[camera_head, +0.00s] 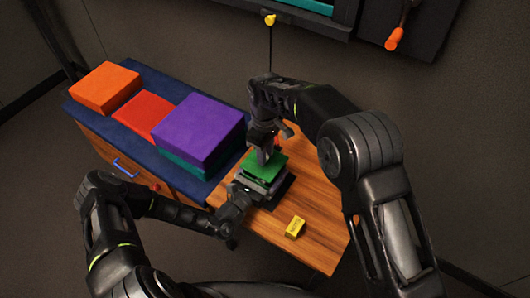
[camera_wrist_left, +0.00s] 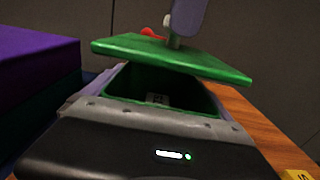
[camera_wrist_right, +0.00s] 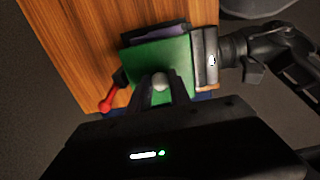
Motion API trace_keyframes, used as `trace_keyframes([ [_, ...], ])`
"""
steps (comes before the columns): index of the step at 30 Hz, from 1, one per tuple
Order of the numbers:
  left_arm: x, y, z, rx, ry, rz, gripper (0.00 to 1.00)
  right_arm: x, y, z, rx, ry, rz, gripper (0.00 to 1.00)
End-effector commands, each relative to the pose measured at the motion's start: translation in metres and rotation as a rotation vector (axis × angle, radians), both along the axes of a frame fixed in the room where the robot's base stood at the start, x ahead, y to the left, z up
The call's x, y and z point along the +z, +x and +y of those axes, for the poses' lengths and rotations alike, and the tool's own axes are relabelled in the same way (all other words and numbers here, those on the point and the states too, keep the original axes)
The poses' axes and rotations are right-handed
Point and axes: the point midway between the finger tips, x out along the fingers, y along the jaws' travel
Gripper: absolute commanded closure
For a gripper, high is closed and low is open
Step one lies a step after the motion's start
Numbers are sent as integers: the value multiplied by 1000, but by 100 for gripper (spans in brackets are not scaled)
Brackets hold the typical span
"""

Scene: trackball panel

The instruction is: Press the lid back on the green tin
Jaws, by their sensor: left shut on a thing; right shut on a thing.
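The green tin (camera_wrist_left: 150,82) stands open on the wooden top, its dark inside showing in the left wrist view. My left gripper (camera_head: 258,187) is shut on the tin, with a finger along each side. The green lid (camera_head: 266,164) is held above the tin by my right gripper (camera_head: 266,148). In the right wrist view the right fingers close around the lid's pale round knob (camera_wrist_right: 160,80). In the left wrist view the lid (camera_wrist_left: 165,55) hangs tilted over the opening, with a gap below it. Most of the tin's outer walls are hidden.
A yellow block (camera_head: 295,227) lies on the wooden top (camera_head: 318,243). Orange (camera_head: 105,88), red (camera_head: 143,115) and purple (camera_head: 200,130) blocks sit on the dark blue surface at left. A red-handled lever (camera_wrist_right: 107,99) is close beside the lid. A dark panel stands behind.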

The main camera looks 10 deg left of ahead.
Motion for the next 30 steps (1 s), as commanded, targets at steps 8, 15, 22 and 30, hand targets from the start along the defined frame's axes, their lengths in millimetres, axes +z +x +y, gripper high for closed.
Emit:
trace_keyframes([
  [8, 0, 0, 0, 0, 0, 0, 78, -9, 0, 0, 0, -1, 1, 100],
  [15, 0, 0, 0, 0, 0, 0, 78, -18, 0, 0, -1, 1, 1, 100],
  [22, 0, 0, 0, 0, 0, 0, 78, -18, 0, 0, 0, 1, 0, 100],
  [30, 0, 0, 0, 0, 0, 0, 78, -18, 0, 0, 0, 0, 0, 100],
])
